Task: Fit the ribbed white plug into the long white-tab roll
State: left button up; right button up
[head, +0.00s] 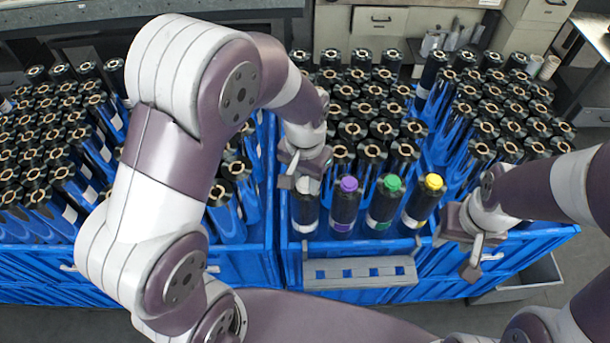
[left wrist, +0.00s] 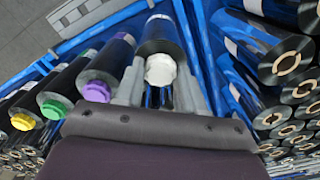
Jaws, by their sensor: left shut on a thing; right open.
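The ribbed white plug (left wrist: 160,70) is between the fingers of my left gripper (left wrist: 160,92) in the left wrist view. It lines up with the top end of the black white-tab roll (left wrist: 160,36); I cannot tell how deep it sits. In the head view the white-tab roll (head: 305,212) stands leftmost in the front row of the blue crate. My left gripper (head: 303,178) is directly above it, shut on the plug, which shows as a small pale piece (head: 307,185). My right gripper (head: 472,255) is open and empty at the crate's front right.
Rolls with purple (head: 349,184), green (head: 392,183) and yellow (head: 433,182) plugs stand to the right in the same row. Many open-ended black rolls (head: 380,130) fill the crates behind. An empty grey holder (head: 360,272) hangs on the blue crate's front (head: 440,287).

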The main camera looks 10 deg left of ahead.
aim_at(305, 182)
pick_arm(q)
jog(key=shift+f, duration=0.25)
jog(key=o, duration=0.7)
notch_tip(305, 182, up, 11)
jog(key=p, duration=0.9)
jog(key=shift+w, duration=0.1)
jog(key=s+a+f+n+b, duration=0.1)
jog(key=s+a+f+b, duration=0.1)
jog(key=f+b, duration=0.3)
jog(key=s+a+f+n+t+b, duration=0.1)
jog(key=s+a+f+b, duration=0.2)
jog(key=f+b, duration=0.3)
jog(key=s+a+f+n+b, duration=0.1)
jog(key=s+a+f+b, duration=0.1)
jog(key=f+b, duration=0.3)
jog(key=shift+s+a+f+b, duration=0.15)
jog(key=shift+s+f+b, duration=0.2)
jog(key=shift+s+b, duration=0.65)
